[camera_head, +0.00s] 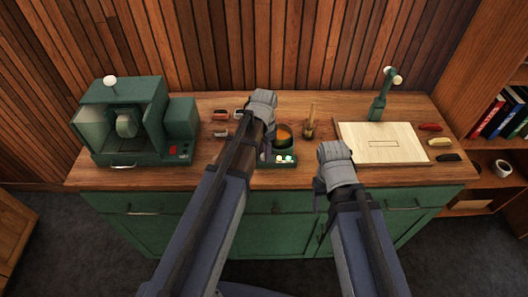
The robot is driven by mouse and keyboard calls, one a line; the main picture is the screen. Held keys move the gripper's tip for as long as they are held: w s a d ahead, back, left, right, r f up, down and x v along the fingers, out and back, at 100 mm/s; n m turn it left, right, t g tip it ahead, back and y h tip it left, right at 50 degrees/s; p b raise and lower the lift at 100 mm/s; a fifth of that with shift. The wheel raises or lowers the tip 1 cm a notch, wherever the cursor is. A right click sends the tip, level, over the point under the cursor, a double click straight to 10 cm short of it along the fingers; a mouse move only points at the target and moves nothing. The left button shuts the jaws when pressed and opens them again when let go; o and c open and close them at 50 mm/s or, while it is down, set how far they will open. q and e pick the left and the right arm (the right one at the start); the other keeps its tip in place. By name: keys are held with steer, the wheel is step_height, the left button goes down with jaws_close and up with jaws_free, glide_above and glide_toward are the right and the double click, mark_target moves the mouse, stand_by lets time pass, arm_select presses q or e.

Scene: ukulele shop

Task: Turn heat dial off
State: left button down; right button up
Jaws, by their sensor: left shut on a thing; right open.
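A small green warmer (264,162) stands at the middle of the bench, with a dark pot (284,137) of orange liquid on it. Small pale round parts (284,158) show on its front; I cannot tell which is the heat dial. My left gripper (268,146) points down at the warmer's left side. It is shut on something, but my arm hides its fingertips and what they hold. My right gripper (319,198) is open, low by the bench's front edge, right of the warmer and apart from it; its fingers are mostly hidden.
A green machine (123,120) stands at the left of the wooden bench (210,178). Small red and grey items (221,115) lie left of my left arm. A brush-like tool (310,124) stands right of the pot. A pale board (385,151) and green stand (378,106) are at right.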

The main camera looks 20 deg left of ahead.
arm_select(q)
steer(key=n, duration=1.9)
steer(key=shift+n, duration=0.4)
stand_by(0.4)
steer(key=c, duration=0.6)
jaws_free()
